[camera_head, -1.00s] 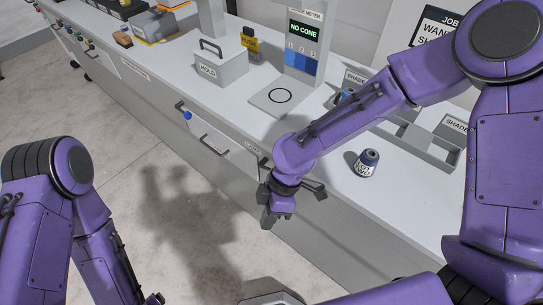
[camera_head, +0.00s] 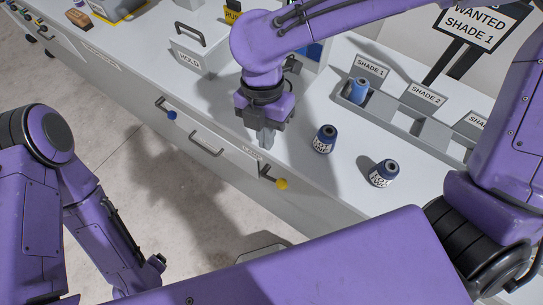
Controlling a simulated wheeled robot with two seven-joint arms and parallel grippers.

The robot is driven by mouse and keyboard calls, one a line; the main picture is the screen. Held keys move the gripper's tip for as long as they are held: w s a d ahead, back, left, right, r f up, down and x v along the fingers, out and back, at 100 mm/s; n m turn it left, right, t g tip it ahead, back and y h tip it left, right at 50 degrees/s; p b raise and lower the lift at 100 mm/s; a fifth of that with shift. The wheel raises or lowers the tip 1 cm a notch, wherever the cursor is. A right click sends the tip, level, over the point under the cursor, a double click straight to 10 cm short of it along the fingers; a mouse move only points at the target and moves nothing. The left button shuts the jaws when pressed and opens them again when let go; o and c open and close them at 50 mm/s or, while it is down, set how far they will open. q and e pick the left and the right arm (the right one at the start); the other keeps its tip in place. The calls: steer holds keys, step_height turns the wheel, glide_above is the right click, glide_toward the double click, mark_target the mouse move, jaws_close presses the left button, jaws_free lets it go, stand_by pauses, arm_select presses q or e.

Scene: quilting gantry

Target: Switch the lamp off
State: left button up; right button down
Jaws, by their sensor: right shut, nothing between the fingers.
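No lamp can be picked out with certainty. On the counter's front face is a lever with a yellow knob (camera_head: 282,184), beside a small label (camera_head: 247,152) that is partly hidden and too small to read surely. My right gripper (camera_head: 266,142) is shut and empty, pointing down over the counter's front edge, up and left of the yellow knob and apart from it. My left arm is at the lower left; only a dark end part of its gripper (camera_head: 155,262) shows, and its fingers are unclear.
A blue-knobbed lever (camera_head: 171,115) and a drawer handle (camera_head: 207,146) are farther left. Two labelled cones (camera_head: 323,139) (camera_head: 382,173) stand on the counter right of my gripper. Behind them is a divided shade rack (camera_head: 398,122) holding a blue cone (camera_head: 358,90).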

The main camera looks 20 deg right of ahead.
steer(key=s, duration=0.4)
glide_above(278, 185)
steer(key=w+a, duration=0.1)
steer(key=w+f+x, duration=0.1)
steer(key=w+x, duration=0.1)
steer(key=x, duration=0.8)
steer(key=shift+w+d+f+p, duration=0.15)
steer(key=shift+d+f+p, duration=0.45)
steer(key=shift+f, duration=0.5)
steer(key=shift+d+f, duration=0.15)
arm_select(q)
steer(key=shift+s+r, duration=0.3)
steer(key=shift+s, duration=0.2)
steer(key=shift+s+r, duration=0.25)
steer(key=shift+s, duration=0.25)
